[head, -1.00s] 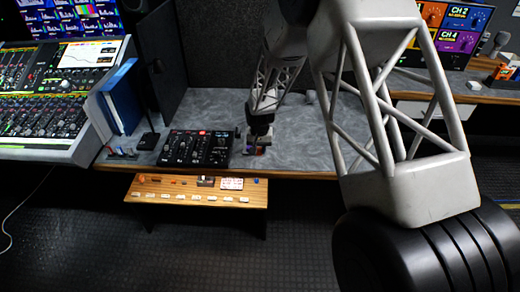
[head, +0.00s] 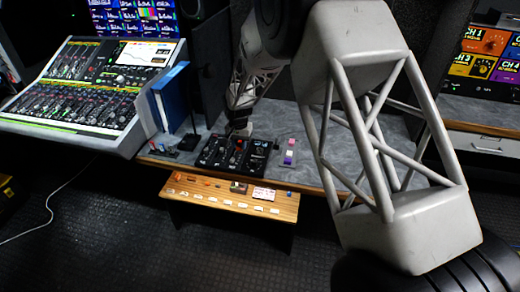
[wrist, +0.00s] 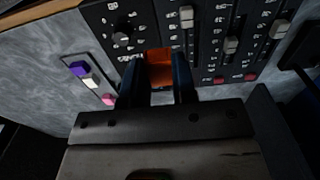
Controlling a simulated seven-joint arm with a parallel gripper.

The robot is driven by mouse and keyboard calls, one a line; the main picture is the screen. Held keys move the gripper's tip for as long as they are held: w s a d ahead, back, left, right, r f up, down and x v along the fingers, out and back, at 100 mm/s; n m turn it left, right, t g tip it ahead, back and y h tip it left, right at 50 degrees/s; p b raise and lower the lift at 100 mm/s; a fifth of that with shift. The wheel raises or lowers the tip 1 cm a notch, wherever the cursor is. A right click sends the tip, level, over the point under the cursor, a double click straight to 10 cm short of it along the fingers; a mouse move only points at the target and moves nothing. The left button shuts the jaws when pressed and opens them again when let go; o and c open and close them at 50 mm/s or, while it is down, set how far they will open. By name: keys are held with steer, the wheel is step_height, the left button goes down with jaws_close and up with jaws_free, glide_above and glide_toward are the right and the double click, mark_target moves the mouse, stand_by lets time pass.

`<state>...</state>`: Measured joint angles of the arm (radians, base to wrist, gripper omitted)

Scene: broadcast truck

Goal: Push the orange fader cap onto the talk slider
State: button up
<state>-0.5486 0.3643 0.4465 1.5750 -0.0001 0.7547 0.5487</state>
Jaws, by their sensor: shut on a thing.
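The orange fader cap (wrist: 160,62) is between the two dark fingers of my gripper (wrist: 163,82) in the wrist view. My gripper is shut on it. The black slider panel (wrist: 200,45) lies beyond and beneath the fingertips, with several grey-capped and red-capped sliders to their right. In the head view my gripper (head: 240,131) is over the far part of the panel (head: 222,158). I cannot pick out the talk slider; its label is unreadable and the fingers cover part of the panel. I cannot tell whether the cap touches the panel.
A grey strip with purple, white and pink caps (head: 289,152) lies right of the panel; it also shows in the wrist view (wrist: 92,82). A wooden shelf (head: 225,200) with several small pieces stands in front. A mixing console (head: 85,90) and blue binders (head: 168,100) are left.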

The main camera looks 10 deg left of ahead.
mark_target(232, 159)
steer(key=shift+s+a+r, duration=0.1)
steer(key=shift+a+r, duration=0.05)
steer(key=shift+a, duration=0.45)
steer(key=shift+s+a+r, duration=0.15)
steer(key=shift+a, duration=0.5)
steer(key=shift+s+a+r, duration=0.1)
steer(key=shift+a+r, duration=0.05)
steer(key=shift+a, duration=0.45)
steer(key=shift+f, duration=0.15)
steer(key=shift+f, duration=2.7)
steer(key=shift+f, duration=1.45)
steer(key=o, duration=1)
steer(key=shift+c, duration=0.2)
steer(key=shift+r, duration=0.1)
steer(key=shift+r, duration=3.8)
